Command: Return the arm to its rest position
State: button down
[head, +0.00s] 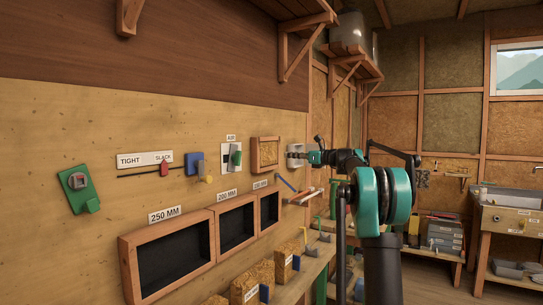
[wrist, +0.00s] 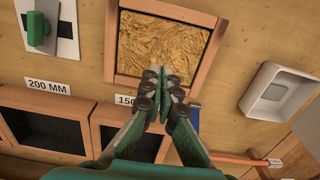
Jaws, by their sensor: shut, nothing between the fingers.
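My arm (head: 383,190) is stretched out toward the panelled wall on the left. My gripper (head: 304,156) is at its far end, in front of the wall beside a wood-framed opening filled with insulation (head: 265,153). In the wrist view my gripper (wrist: 163,85) is shut and empty, its fingertips together over the lower edge of the framed insulation (wrist: 165,40). I cannot tell whether the tips touch the frame.
Dark open boxes labelled 250 MM (head: 172,262), 200 MM (head: 236,224) and 150 line the wall. A white box (wrist: 280,92) is on the wall right of the frame. Insulation blocks (head: 245,290) stand on a low shelf. A sink bench (head: 510,220) is at right.

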jog(key=s+a+f+n+g+h, duration=0.25)
jog(key=s+f+n, duration=0.45)
jog(key=s+f, duration=0.65)
jog(key=s+a+f+n+g+h, duration=0.2)
jog(key=s+a+f+n+h, duration=0.3)
jog(key=s+f, duration=0.8)
jog(key=s+d+f+n+g+h, duration=0.1)
jog(key=s+d+f+n+h, duration=0.2)
jog(key=s+f, duration=0.9)
jog(key=s+d+f+n+g+h, duration=0.1)
jog(key=s+d+f+n+h, duration=0.3)
jog(key=s+d+f+n, duration=0.4)
jog(key=s+f+n, duration=0.2)
jog(key=s+f, duration=0.3)
jog(key=s, duration=0.4)
